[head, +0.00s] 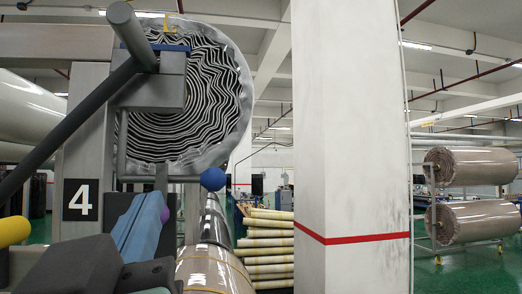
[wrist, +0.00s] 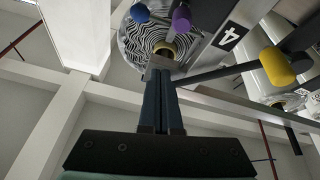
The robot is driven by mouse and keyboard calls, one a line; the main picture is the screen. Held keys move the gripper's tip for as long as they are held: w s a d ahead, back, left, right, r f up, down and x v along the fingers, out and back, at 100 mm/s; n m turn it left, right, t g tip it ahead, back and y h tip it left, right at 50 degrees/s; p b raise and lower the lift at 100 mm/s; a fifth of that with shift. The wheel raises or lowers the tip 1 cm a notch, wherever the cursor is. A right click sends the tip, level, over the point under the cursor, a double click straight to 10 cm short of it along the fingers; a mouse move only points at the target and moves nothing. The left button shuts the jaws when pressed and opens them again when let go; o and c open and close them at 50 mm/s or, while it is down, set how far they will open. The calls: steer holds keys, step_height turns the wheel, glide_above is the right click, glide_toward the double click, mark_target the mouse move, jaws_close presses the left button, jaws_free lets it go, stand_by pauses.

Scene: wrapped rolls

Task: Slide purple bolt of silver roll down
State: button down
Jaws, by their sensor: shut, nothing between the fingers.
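The silver roll (head: 190,100) is a large roll with wavy black and white layers on its end and a silver wrap. It hangs at upper left in the head view and shows at top centre in the wrist view (wrist: 133,42). The purple bolt (wrist: 182,18) is a rounded knob at the roll's lower edge in the wrist view. In the head view only a small part of it (head: 165,214) shows, just right of my fingers. My gripper (wrist: 160,68) is shut and empty, fingers pointing toward the roll. It also shows in the head view (head: 143,207). I cannot tell whether it touches the bolt.
A blue knob (head: 213,179) and a yellow knob (head: 14,231) are on nearby bars. A dark bar (head: 70,125) crosses in front of the grey stand marked 4 (head: 78,200). A white pillar (head: 350,150) stands to the right. Yellowish rolls (head: 265,242) are stacked behind.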

steer(key=shift+s+a+r+n+g+y+p, duration=0.2)
steer(key=shift+a+n+g+y, duration=0.1)
steer(key=shift+a, duration=0.3)
steer(key=shift+s+a+r+n+g+y+p, duration=0.1)
steer(key=shift+a+r+n+g+y, duration=0.15)
steer(key=shift+a, duration=0.3)
steer(key=shift+w, duration=0.1)
steer(key=p+x, duration=0.4)
steer(key=x, duration=0.6)
steer(key=shift+w+d+f+b, duration=0.1)
steer(key=shift+d+f+b, duration=0.15)
steer(key=shift+f+b, duration=0.75)
steer(key=shift+d+f+b, duration=0.2)
steer(key=shift+f+b, duration=0.65)
steer(key=shift+f, duration=0.2)
